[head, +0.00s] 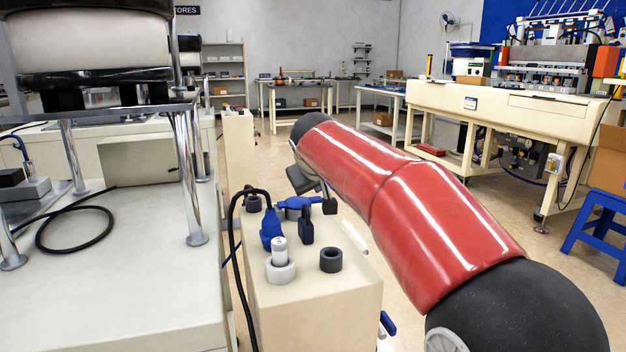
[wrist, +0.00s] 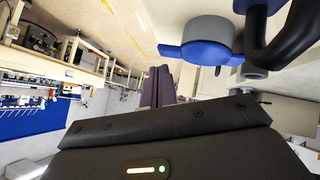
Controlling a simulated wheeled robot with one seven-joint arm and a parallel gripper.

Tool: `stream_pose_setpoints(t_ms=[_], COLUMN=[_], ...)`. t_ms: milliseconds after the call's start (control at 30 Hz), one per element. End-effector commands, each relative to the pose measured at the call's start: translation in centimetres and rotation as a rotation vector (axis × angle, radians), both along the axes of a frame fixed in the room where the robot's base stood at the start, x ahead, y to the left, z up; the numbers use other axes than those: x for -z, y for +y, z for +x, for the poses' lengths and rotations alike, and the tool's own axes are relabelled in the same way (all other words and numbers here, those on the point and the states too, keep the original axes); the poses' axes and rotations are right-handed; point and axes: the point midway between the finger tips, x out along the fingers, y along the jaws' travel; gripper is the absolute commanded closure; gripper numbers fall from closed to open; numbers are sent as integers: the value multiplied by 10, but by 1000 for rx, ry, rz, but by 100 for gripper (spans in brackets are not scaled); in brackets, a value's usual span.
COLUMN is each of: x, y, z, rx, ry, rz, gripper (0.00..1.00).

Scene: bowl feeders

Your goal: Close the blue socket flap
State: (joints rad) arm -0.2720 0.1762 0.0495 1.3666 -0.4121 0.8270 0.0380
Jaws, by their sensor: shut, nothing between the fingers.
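The blue socket flap (head: 298,202) lies across the top of a grey round socket (head: 292,214) on the cream pedestal (head: 310,305). In the wrist view the blue flap (wrist: 208,52), with a tab at its left, sits against the grey socket body (wrist: 195,30). It looks roughly level, but I cannot tell whether it is fully seated. My gripper (wrist: 158,86) is shut and empty, its dark fingers beside the tab. I cannot tell whether they touch it. In the head view my red arm hides part of the gripper (head: 329,206), which is just right of the flap.
A blue plug (head: 271,230) with a black cable (head: 236,240) stands left of the flap. A machine table (head: 130,270) is at left.

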Motion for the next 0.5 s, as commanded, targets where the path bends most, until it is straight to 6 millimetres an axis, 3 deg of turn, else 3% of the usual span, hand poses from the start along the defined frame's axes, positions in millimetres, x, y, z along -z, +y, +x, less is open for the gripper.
stream_pose_setpoints(t_ms=[500], x=[14], y=[-6], z=[2], rx=[0], ry=[0], rz=[-1], gripper=[100])
